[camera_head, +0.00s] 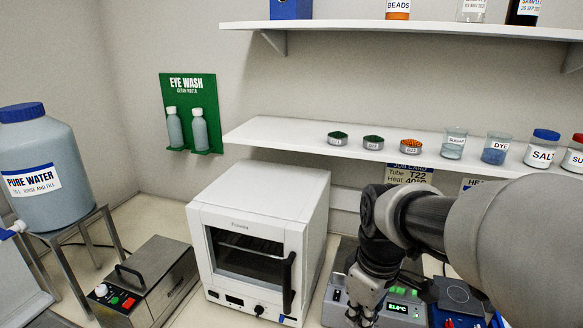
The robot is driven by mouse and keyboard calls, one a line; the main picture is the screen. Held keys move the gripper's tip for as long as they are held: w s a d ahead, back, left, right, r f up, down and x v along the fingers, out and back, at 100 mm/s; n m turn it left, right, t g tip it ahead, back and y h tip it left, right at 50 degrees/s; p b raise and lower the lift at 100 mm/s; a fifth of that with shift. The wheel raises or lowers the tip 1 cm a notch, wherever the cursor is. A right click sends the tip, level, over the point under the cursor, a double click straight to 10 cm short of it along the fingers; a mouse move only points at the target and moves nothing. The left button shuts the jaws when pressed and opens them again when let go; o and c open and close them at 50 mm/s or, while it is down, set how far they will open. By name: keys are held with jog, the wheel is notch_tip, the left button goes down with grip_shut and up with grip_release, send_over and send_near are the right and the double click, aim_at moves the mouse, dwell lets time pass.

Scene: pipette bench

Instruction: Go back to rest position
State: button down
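My arm reaches in from the right edge of the head view, and its wrist bends down at the lower right. My gripper (362,312) points down at the bottom edge, over the front of a grey device (402,310) with a lit green display. The fingertips are at or past the bottom edge of the picture, so I cannot tell whether they are open or shut, or whether they hold anything.
A white oven (258,200) stands left of my gripper. A metal bath with a lid (150,282) and a pure water tank (40,165) are further left. The lower shelf (290,136) holds small dishes and jars above my wrist. A dark device (458,294) is at right.

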jog(key=s+f+m+t+b, duration=0.1)
jog(key=s+m+b, duration=0.2)
jog(key=s, duration=0.4)
jog(key=s+d+f+m+t+b, duration=0.1)
jog(key=s+f+m+t+b, duration=0.1)
jog(key=s+m, duration=0.4)
jog(key=shift+s+d+f+t+b, duration=0.2)
jog(key=shift+s+f+t+b, duration=0.1)
jog(key=shift+s+b, duration=0.6)
